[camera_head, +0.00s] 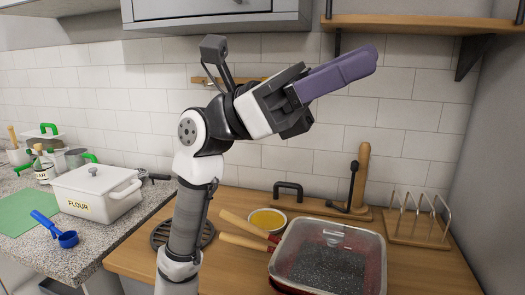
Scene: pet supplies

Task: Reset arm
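My gripper (333,75) is raised in the upper middle of the view, in front of the tiled wall and well above the wooden counter. It points up and to the right. A smooth purple slab-like part (338,76) extends from its black and white body. I cannot tell whether this is its fingers or something held. No gap between fingertips shows. My arm rises from the bottom of the view and bends at the wrist; it hides part of the counter.
A glass-lidded red pan (333,262), a yellow-filled bowl (268,220) and a metal rack (421,216) are on the wooden counter (425,270). A white flour pot (95,193) and blue scoop (55,229) are left. A shelf (410,24) and cabinet (205,12) hang above.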

